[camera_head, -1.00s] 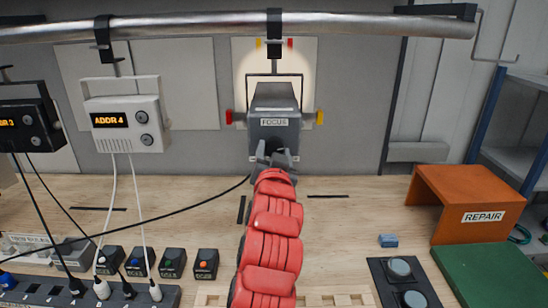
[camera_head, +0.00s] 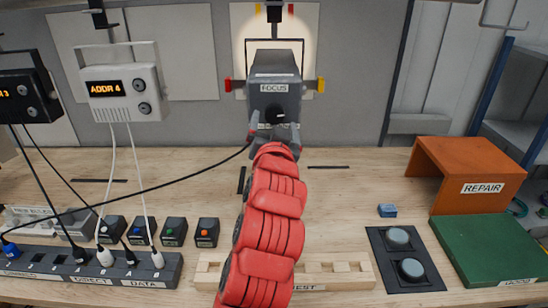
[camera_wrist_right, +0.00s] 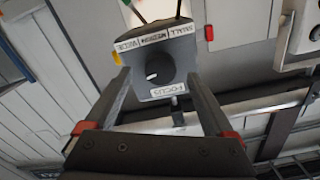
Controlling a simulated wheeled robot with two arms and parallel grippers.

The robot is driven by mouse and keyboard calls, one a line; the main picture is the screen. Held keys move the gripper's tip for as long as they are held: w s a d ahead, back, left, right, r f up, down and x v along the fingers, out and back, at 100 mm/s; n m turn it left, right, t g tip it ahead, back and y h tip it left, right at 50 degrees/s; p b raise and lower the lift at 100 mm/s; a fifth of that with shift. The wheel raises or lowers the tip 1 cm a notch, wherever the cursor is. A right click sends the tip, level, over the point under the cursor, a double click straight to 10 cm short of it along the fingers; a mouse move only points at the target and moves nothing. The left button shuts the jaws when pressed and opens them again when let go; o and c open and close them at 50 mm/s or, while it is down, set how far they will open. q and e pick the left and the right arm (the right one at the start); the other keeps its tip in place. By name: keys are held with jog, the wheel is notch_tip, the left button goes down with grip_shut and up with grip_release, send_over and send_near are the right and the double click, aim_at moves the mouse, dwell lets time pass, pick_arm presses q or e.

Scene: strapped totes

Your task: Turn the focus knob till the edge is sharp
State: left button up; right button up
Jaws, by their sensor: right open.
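The grey lamp (camera_head: 262,110) labelled FOCUS hangs in a bracket at the back middle in the head view. Its dark round focus knob (camera_wrist_right: 166,68), with a white pointer mark, faces me in the right wrist view. My right gripper (camera_wrist_right: 158,82) is open, with one finger on either side of the knob; I cannot tell if they touch it. In the head view the right gripper (camera_head: 274,128) is at the lamp's lower front, partly hidden by its wrist. A bright patch (camera_head: 240,32) lights the wall panel behind the lamp; its edge looks soft. My left gripper is out of view.
A grey box marked ADDR 4 (camera_head: 121,93) hangs left of the lamp. A black cable (camera_head: 185,183) runs across the bench to the lamp. An orange REPAIR stand (camera_head: 465,165), a green mat (camera_head: 485,245) and a two-button panel (camera_head: 378,262) are on the right.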

jog(key=s+b, duration=0.8)
jog(key=s, duration=0.6)
jog(key=shift+s+b, duration=0.15)
jog(key=shift+b, duration=0.15)
